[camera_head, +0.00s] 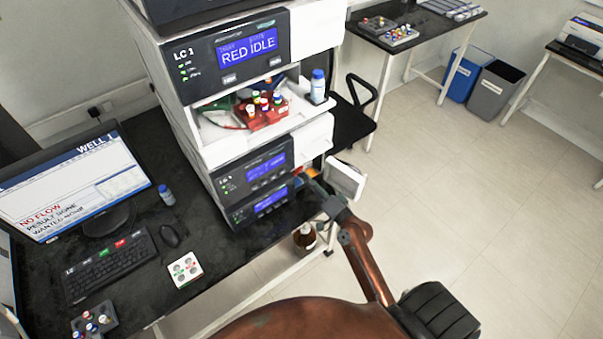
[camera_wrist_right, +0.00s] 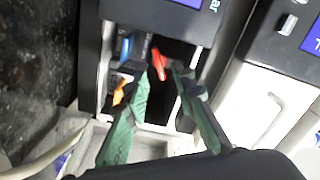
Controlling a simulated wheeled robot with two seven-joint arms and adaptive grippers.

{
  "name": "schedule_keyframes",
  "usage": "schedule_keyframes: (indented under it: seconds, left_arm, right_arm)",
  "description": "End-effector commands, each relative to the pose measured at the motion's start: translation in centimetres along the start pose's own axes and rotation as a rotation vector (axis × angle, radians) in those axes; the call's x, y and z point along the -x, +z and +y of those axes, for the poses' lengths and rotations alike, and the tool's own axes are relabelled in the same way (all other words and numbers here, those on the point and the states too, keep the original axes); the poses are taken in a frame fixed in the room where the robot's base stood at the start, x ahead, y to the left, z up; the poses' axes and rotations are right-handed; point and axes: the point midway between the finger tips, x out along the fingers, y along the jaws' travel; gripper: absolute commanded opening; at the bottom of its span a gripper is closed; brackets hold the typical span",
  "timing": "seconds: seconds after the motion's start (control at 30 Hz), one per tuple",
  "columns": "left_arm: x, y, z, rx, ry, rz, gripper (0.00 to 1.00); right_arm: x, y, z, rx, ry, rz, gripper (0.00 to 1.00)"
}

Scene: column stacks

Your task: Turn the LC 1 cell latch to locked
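The LC 1 stack (camera_head: 230,60) stands on the black bench, its top screen reading RED IDLE. My right gripper (camera_head: 309,181) is at the right side of its lower modules, beside an opened white door. In the right wrist view, a small red lever (camera_wrist_right: 158,64), which looks like the cell latch, sticks out of a dark recess. The green fingers of my right gripper (camera_wrist_right: 165,77) are apart, with the lever just ahead of and between their tips. I cannot see contact, or read the latch's position. My left gripper is not in view.
The opened white door (camera_head: 346,179) stands right of my gripper. An orange part (camera_wrist_right: 118,92) and a blue part (camera_wrist_right: 127,48) sit beside the lever. A brown bottle (camera_head: 305,237) is below the bench edge. A monitor (camera_head: 75,185) stands left; floor at right is clear.

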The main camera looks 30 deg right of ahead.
Motion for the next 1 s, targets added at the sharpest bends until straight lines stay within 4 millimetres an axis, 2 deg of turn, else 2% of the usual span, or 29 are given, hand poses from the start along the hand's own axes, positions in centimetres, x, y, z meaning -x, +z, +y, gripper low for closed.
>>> schedule_keyframes:
  seconds: [0.1, 0.3, 0.67, 1.0]
  left_arm:
    - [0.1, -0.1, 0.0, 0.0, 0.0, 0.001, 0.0]
    - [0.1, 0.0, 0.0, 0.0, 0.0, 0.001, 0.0]
    - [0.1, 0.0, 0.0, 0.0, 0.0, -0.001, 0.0]
    - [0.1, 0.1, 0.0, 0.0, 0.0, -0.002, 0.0]
  right_arm:
    - [-2.0, -0.1, -0.1, -0.001, -0.001, 0.002, 0.24]
    - [-4.0, 0.0, 0.1, 0.0, 0.002, -0.001, 0.24]
    - [-4.5, 0.0, 0.1, 0.002, 0.002, -0.001, 0.23]
    - [-4.5, 0.0, 0.1, 0.002, 0.002, -0.001, 0.0]
